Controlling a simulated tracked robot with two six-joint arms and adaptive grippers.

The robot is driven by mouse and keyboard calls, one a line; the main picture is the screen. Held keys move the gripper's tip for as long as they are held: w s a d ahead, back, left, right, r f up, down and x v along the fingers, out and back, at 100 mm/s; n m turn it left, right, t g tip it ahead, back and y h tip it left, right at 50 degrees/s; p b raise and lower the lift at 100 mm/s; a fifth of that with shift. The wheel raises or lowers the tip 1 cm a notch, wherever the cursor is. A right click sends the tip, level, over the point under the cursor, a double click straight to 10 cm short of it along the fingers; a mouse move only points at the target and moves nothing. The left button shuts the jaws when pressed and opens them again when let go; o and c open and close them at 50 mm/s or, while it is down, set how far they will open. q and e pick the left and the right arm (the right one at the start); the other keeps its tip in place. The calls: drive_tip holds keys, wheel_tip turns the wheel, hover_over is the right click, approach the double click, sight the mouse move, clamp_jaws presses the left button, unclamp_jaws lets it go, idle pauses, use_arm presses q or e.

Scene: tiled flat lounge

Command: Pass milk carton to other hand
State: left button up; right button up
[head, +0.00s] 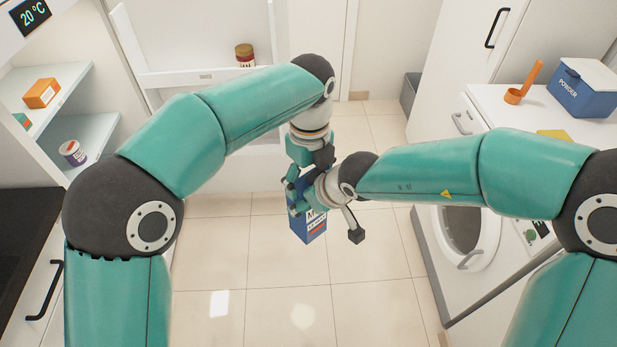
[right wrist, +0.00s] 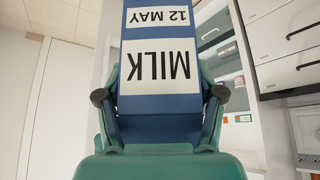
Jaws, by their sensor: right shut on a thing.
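A blue milk carton (head: 308,231) with a white label is held upright above the floor in the middle of the head view. My right gripper (head: 304,198) reaches it from the right and is shut around its sides. In the right wrist view the carton (right wrist: 162,108) shows upside down, with the words MILK and 12 MAY, between the right fingers (right wrist: 160,95). My left gripper (head: 305,166) points down at the carton's top from above. Its fingertips are partly hidden, and I cannot tell whether they touch the carton or are closed.
A washing machine (head: 468,235) stands at the right, below a counter with a blue powder box (head: 586,88) and an orange scoop (head: 524,84). Shelves at the left hold an orange box (head: 42,93) and a tin (head: 72,153). The tiled floor (head: 270,270) below is clear.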

use_arm(q)
drive_tip(key=c, duration=1.1)
use_arm(e)
drive_tip(key=shift+r, duration=0.1)
use_arm(q)
drive_tip(key=shift+d, duration=0.1)
drive_tip(key=shift+c, duration=0.8)
use_arm(e)
drive_tip(key=o, duration=1.8)
drive_tip(key=shift+a, duration=0.1)
drive_tip(key=shift+o, duration=0.2)
use_arm(q)
drive_tip(key=shift+r, duration=0.1)
use_arm(e)
drive_tip(key=s+d+f+m+g+h, duration=0.1)
drive_tip(key=s+d+f+m+h, duration=0.3)
drive_tip(key=f, duration=0.6)
drive_tip(key=s+d+f+m+g+y, duration=0.1)
drive_tip(key=s+d+f+m, duration=0.2)
drive_tip(key=s+d+f, duration=0.5)
drive_tip(key=s+a+f+m+g+y, duration=0.2)
drive_tip(key=s+f+y, duration=0.1)
drive_tip(key=s+f, duration=0.4)
drive_tip(key=shift+s+a+f+m+g, duration=0.15)
drive_tip(key=shift+s+f+m+g, duration=0.2)
drive_tip(key=shift+f, duration=0.45)
